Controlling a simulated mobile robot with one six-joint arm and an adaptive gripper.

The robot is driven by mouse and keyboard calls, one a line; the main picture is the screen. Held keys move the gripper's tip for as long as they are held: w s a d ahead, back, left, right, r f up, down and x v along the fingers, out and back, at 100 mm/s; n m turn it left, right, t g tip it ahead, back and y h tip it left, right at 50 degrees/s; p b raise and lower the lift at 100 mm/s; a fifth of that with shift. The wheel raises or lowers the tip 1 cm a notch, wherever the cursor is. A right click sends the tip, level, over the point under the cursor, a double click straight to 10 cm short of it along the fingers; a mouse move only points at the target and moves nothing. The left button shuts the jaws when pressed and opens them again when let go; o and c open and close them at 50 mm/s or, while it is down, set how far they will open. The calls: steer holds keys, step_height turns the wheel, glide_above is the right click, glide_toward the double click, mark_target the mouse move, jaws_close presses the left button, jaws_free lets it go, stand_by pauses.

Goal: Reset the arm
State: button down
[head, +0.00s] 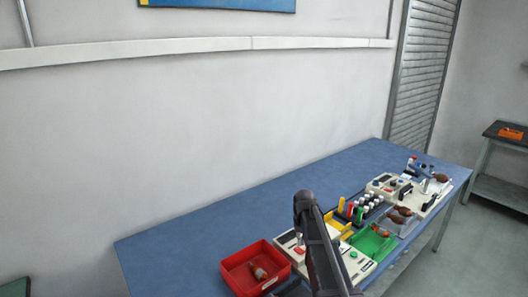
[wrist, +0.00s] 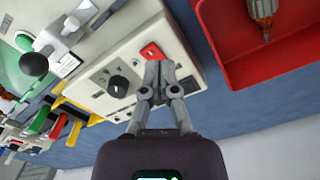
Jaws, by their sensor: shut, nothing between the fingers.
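My gripper (wrist: 160,68) shows in the wrist view with its two fingers together and nothing between them. It is in front of a cream control box with a black knob (wrist: 117,86) and a red switch (wrist: 151,51); I cannot tell whether the fingertips touch the box. In the head view my arm (head: 318,245) rises over the near part of the bench and hides part of that box (head: 290,240). My gripper is hard to make out in the head view.
A red tray (head: 236,278) holding a copper-coloured armature (head: 260,273) sits beside the box on the blue bench (head: 190,240). A green tray (head: 372,245), yellow bins (head: 338,222) and another machine (head: 385,183) stand to the right. The bench's left and back are clear, with a wall behind.

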steer(key=s+m, duration=0.1)
steer(key=s, duration=2.3)
steer(key=shift+d, duration=0.2)
